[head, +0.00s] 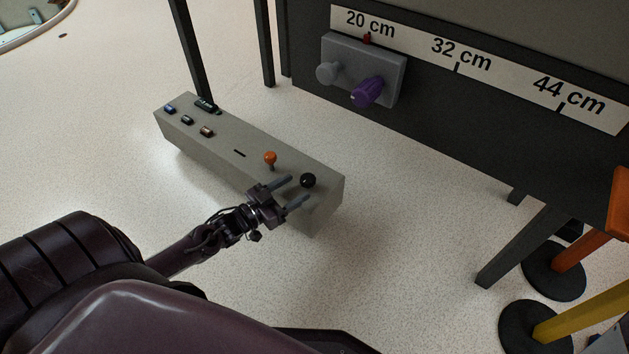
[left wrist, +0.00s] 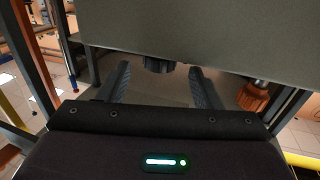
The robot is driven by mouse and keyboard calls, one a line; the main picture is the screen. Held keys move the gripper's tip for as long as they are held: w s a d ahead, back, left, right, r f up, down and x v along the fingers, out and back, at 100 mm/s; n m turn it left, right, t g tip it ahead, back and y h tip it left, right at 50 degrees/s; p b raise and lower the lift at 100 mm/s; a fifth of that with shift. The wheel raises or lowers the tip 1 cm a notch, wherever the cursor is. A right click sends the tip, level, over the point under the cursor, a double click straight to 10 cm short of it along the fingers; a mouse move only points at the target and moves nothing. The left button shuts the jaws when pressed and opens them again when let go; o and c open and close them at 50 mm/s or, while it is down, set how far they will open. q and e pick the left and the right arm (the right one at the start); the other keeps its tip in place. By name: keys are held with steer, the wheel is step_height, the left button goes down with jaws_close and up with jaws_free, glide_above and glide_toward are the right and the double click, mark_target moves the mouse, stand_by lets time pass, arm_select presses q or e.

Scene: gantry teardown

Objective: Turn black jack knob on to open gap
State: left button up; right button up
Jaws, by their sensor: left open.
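The black jack knob (head: 308,180) is a round ball near the right end of a long grey control box (head: 330,190). An orange knob (head: 270,158) stands to its left on the same box. My left gripper (head: 299,190) is open and empty, its two fingers pointing at the black knob, which shows at or just beyond the fingertips. In the left wrist view the dark knob (left wrist: 158,65) appears centred between the tips of the spread fingers, and the orange knob (left wrist: 256,97) lies right of them. I cannot tell whether any finger touches the knob. My right gripper is out of view.
Small switches (head: 187,120) sit at the box's far left end. A dark gantry panel with a scale strip (head: 460,55) and a purple knob (head: 367,92) on a grey block stands behind. Orange and yellow posts on black bases (head: 553,272) stand right. Floor between is clear.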

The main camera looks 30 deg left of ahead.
mark_target(314, 176)
arm_select(q)
steer(key=b+x, duration=0.3)
steer(key=x, duration=0.3)
steer(key=shift+w+d+f+b, duration=0.1)
steer(key=shift+w+f+b, duration=0.05)
steer(key=shift+b, duration=0.15)
steer(key=shift+w+d, duration=0.15)
steer(key=shift+w, duration=0.3)
steer(key=shift+r, duration=0.2)
steer(key=shift+c, duration=0.2)
